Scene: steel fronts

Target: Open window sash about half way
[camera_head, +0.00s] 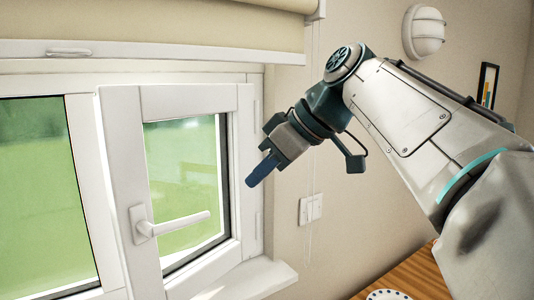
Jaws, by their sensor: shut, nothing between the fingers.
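The window sash (118,150) is white-framed with a handle (172,224) on its left stile. The sash stands partly swung out from the window frame (258,150), hinged on the right side. The handle lever points to the right, roughly horizontal. My gripper (256,178) is shut and empty. It hangs in front of the right part of the sash and frame, up and to the right of the handle, and does not touch the handle.
A roller blind (150,25) hangs above the window. A white sill (240,280) runs below. A light switch (310,209) and a wall lamp (424,31) are on the right wall. A wooden top (405,276) with a white round object (388,295) is at lower right.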

